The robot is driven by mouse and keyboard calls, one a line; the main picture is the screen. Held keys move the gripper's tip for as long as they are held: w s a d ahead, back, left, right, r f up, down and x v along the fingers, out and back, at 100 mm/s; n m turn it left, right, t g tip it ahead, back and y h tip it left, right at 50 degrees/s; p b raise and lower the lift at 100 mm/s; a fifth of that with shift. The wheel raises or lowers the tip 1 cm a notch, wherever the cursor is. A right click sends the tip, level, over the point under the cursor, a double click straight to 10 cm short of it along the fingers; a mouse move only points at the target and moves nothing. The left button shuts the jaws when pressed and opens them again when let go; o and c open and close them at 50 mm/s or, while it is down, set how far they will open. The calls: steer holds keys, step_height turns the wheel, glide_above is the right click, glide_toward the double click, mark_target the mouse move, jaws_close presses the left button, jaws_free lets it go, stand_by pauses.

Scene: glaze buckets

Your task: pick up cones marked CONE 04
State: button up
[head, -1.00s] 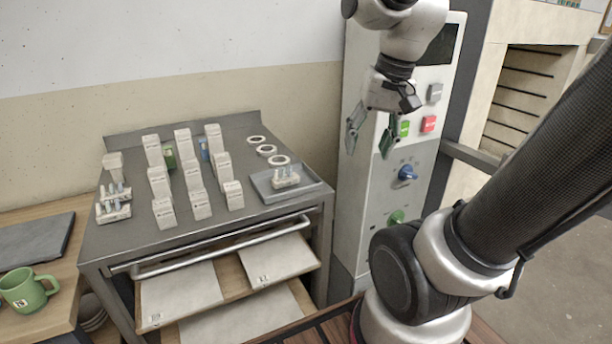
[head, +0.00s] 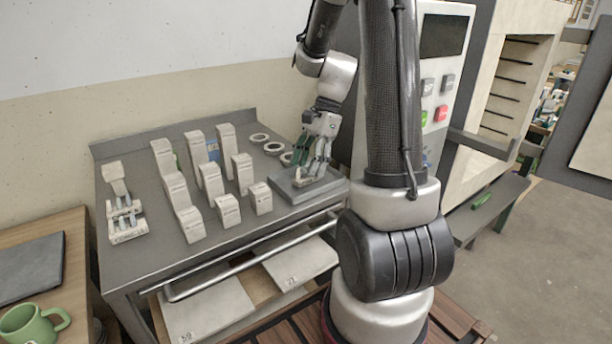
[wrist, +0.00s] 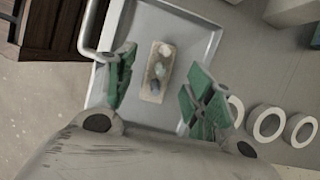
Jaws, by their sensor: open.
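My gripper (head: 312,162) is over the grey tray (head: 283,190) at the right end of the metal table, fingers pointing down. In the wrist view my gripper (wrist: 162,88) is open, with green pads apart. A small pale block of cones (wrist: 152,88) lies in the tray (wrist: 207,40), between and beyond the fingertips; I see no contact. In the head view the fingers partly hide this cone block (head: 304,181). Another set of cones (head: 126,222) stands at the table's left end. No cone marking is clearly readable.
Several upright white tiles (head: 228,209) stand in rows left of the tray. White rings (head: 260,138) lie behind it. A tall control panel (head: 436,110) stands to the right. A green mug (head: 28,325) sits on the wooden bench at left.

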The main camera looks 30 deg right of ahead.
steer(key=shift+x, duration=1.05)
steer(key=shift+c, duration=0.2)
steer(key=c, duration=1.1)
